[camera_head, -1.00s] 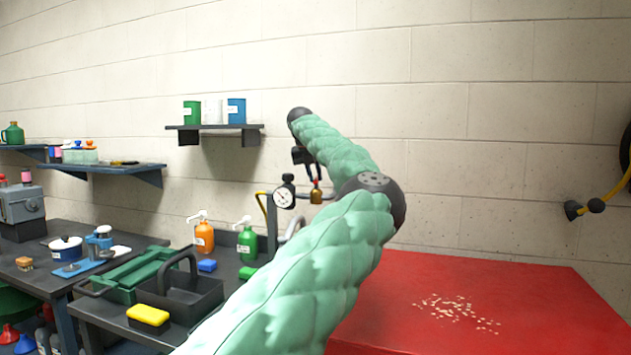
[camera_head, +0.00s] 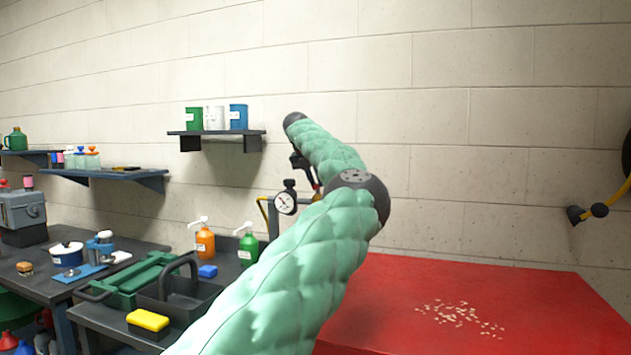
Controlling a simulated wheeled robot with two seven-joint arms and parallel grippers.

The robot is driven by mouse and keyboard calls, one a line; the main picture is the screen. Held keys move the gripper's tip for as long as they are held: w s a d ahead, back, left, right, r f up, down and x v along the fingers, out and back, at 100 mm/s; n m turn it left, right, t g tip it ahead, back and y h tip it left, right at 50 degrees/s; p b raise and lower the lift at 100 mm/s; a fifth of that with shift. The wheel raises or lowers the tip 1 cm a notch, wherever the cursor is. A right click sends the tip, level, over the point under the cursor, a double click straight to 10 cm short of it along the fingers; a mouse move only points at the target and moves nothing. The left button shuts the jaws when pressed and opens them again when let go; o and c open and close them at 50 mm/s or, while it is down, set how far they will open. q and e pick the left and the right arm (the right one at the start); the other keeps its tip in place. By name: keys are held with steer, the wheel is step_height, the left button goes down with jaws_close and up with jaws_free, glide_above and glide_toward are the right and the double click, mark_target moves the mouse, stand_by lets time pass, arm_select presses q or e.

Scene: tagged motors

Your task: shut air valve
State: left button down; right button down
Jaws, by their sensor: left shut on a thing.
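My left arm, in a green quilted sleeve, rises from the bottom middle and reaches toward the wall. My left gripper (camera_head: 305,168) points down beneath the forearm's far end, small and dark in the view. It is shut on the air valve's handle, of which a small red part (camera_head: 317,186) shows just below the fingers. The valve's body is mostly hidden behind my sleeve. A round white-faced pressure gauge (camera_head: 286,203) stands just left of the valve. My right gripper is out of view.
A red bench top (camera_head: 400,300) with pale bits scattered on it lies at right. A dark bench at left holds a black tote (camera_head: 180,298), a yellow sponge (camera_head: 148,320) and pump bottles. A shelf (camera_head: 215,133) with three cans hangs above.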

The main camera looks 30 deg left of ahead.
arm_select(q)
steer(key=c, duration=1.4)
jaws_free()
steer(key=shift+o, duration=0.2)
steer(key=shift+r, duration=0.1)
